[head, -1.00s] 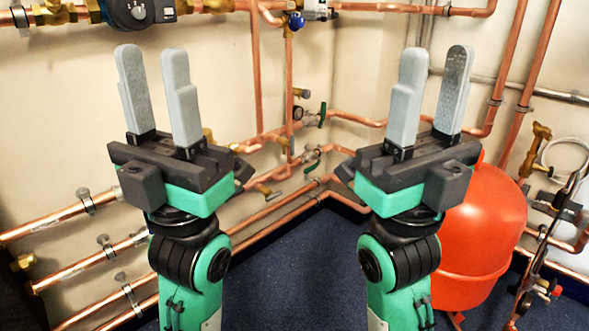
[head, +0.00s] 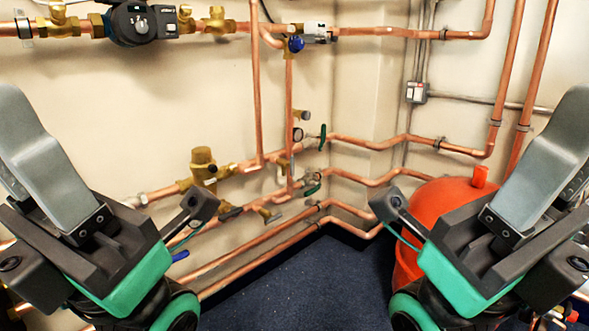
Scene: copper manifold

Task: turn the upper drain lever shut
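Two green levers show on the copper pipes by the corner: the upper green lever (head: 322,137) stands roughly upright, and the lower green lever (head: 313,189) sits below it, tilted. Both are small in the picture, and I cannot tell which way their valves are set. My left gripper (head: 14,140) is at the left edge, its fingers apart and partly cut off. My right gripper (head: 572,135) is at the right edge, also open and partly cut off. Both are empty and well clear of the levers.
A red tank (head: 448,203) stands at the right, partly hidden by my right arm. A brass valve (head: 203,166), a blue lever (head: 180,256) and a pump (head: 143,22) are on the left pipes. The dark blue floor (head: 310,285) between my arms is clear.

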